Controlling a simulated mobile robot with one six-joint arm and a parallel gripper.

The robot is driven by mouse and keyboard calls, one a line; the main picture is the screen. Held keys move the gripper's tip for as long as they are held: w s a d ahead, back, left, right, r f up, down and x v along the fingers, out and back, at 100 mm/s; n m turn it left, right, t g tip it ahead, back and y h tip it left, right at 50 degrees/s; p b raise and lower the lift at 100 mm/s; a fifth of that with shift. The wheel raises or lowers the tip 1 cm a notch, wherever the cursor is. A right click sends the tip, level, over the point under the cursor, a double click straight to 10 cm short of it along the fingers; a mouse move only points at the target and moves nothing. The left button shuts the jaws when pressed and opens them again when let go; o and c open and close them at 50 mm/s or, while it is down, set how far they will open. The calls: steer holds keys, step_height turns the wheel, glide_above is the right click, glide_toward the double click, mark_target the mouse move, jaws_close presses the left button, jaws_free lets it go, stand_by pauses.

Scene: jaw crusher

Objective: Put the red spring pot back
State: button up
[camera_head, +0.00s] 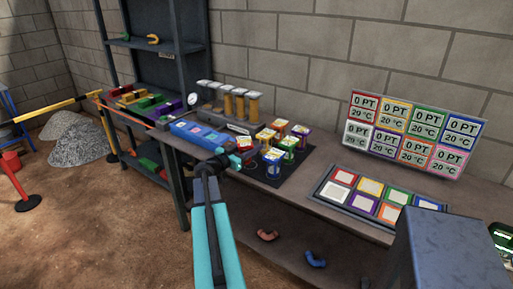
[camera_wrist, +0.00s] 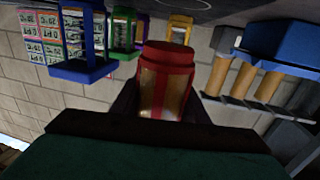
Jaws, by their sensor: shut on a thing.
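The red spring pot (camera_head: 244,143) is at the tip of my arm, over the bench in the head view. In the wrist view the pot (camera_wrist: 165,82) has a red cap, a red band and a golden middle, and stands between my fingers. My gripper (camera_head: 236,160) is shut on it; the fingers (camera_wrist: 163,108) are partly hidden by the pot and wrist. Other coloured pots stand just right of it: green (camera_head: 289,144), purple (camera_head: 301,131), yellow (camera_head: 280,125), orange (camera_head: 265,135) and blue (camera_head: 272,158). I cannot tell whether the red pot touches a holder.
A dark mat (camera_head: 284,178) lies under the pots. A tray of coloured squares (camera_head: 372,192) and a readout board (camera_head: 412,132) are to the right. A blue block (camera_head: 204,133) and several tan cylinders (camera_head: 240,105) stand left and behind. A grey box (camera_head: 440,250) fills the near right.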

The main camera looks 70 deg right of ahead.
steer(key=x, duration=0.2)
steer(key=p+x, duration=0.1)
steer(key=x, duration=0.1)
steer(key=shift+w+d+f, duration=0.2)
steer(key=shift+w+d, duration=0.05)
steer(key=shift+w, duration=0.1)
steer(key=shift+f, duration=0.1)
steer(key=shift+f+p, duration=0.9)
steer(key=shift+f, duration=0.75)
steer(key=shift+f+b, duration=0.15)
steer(key=shift+b, duration=0.2)
steer(key=o, duration=1.3)
steer(key=shift+o, duration=0.2)
steer(key=shift+a+r+p, duration=0.15)
steer(key=shift+r+p, duration=0.05)
steer(key=shift+p, duration=0.15)
